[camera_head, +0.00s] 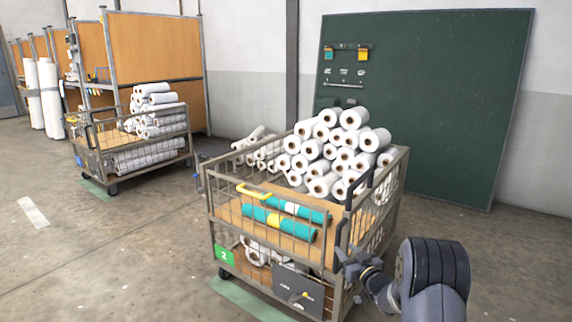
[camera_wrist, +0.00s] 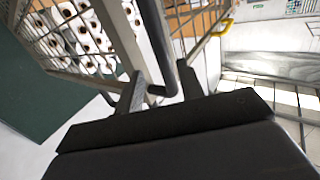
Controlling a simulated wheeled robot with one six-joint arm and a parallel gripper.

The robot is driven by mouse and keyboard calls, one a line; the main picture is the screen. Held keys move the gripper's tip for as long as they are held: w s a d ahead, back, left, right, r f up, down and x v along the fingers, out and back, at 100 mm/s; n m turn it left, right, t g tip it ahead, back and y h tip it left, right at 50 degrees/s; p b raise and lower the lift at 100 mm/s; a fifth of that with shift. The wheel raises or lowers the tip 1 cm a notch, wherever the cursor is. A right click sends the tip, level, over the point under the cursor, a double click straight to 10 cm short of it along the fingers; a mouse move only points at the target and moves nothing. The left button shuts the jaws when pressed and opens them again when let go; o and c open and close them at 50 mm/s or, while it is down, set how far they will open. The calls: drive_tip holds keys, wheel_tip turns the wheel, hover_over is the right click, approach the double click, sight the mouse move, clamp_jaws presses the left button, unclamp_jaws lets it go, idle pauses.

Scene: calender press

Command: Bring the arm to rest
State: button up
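My arm reaches in from the lower right in the head view. My gripper (camera_head: 348,264) is beside the right front corner of the near wire cart (camera_head: 228,212). In the wrist view the two fingers of my gripper (camera_wrist: 160,88) stand apart. A dark curved bar of the cart, its handle (camera_wrist: 158,40), shows between or just beyond the fingertips. I cannot tell whether it touches them. No held object shows. The same black handle (camera_head: 362,184) shows upright at the cart's right end in the head view.
The cart holds many white rolls (camera_head: 340,150) and teal rolls (camera_head: 280,222). A second loaded cart (camera_head: 135,138) stands behind left. A green board (camera_head: 450,100) leans at the wall. Open floor (camera_head: 60,250) lies at the left.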

sight(339, 244)
drive_tip(key=b+x, duration=0.1)
drive_tip(key=x, duration=0.4)
drive_tip(key=shift+w+a, duration=0.15)
drive_tip(key=shift+w, duration=0.1)
drive_tip(key=shift+a, duration=0.15)
drive_tip(key=shift+s, duration=0.3)
